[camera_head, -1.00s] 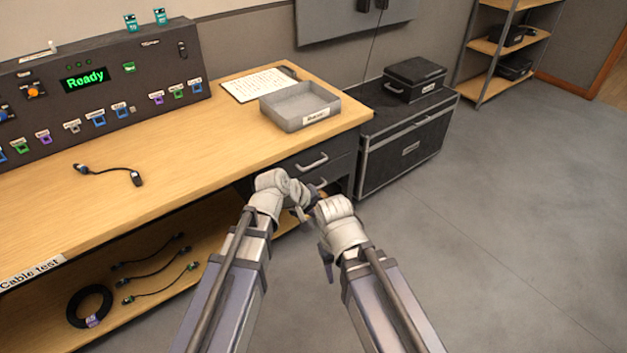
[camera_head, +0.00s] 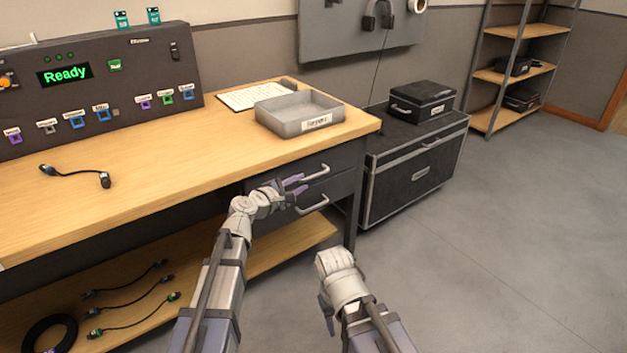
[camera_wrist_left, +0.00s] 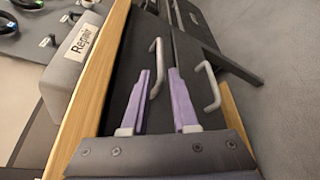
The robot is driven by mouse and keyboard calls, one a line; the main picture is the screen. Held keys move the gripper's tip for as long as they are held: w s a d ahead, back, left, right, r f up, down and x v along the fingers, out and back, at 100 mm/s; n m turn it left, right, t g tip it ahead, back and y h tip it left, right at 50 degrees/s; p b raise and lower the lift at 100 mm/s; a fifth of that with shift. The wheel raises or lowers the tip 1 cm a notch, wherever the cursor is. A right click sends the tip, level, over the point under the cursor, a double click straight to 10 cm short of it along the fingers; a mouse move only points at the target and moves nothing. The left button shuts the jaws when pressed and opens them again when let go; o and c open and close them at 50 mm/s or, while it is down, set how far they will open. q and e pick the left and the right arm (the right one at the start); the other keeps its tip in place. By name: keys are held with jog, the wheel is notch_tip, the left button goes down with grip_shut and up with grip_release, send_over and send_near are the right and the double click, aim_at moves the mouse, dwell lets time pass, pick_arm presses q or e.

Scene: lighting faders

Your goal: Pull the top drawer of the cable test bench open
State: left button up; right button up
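The wooden-topped cable test bench (camera_head: 190,160) has a dark drawer unit under its right end. The top drawer (camera_head: 340,163) is shut; its grey bar handle (camera_head: 315,173) also shows in the left wrist view (camera_wrist_left: 156,68). My left gripper (camera_head: 302,186) is open in front of the drawers. In the left wrist view its purple fingers (camera_wrist_left: 159,72) are spread, one on each side of the top handle; I cannot tell if they touch it. My right gripper (camera_head: 326,306) hangs low in front of the bench, apart from it; its fingers are mostly hidden.
A lower drawer handle (camera_head: 314,206) sits just below, close to the left gripper. A grey tray labelled Repair (camera_head: 290,125) stands on the bench top above the drawers. A black trunk (camera_head: 410,175) stands right of the bench. The floor at the right is clear.

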aim_at(311, 178)
pick_arm(q)
jog(key=b+x, duration=0.1)
jog(key=x, duration=0.6)
jog(key=shift+w+d+f+b, duration=0.15)
jog(key=shift+w+d+b, duration=0.1)
jog(key=shift+b, duration=0.1)
grip_shut()
jog(key=shift+s, duration=0.1)
dwell(1.0)
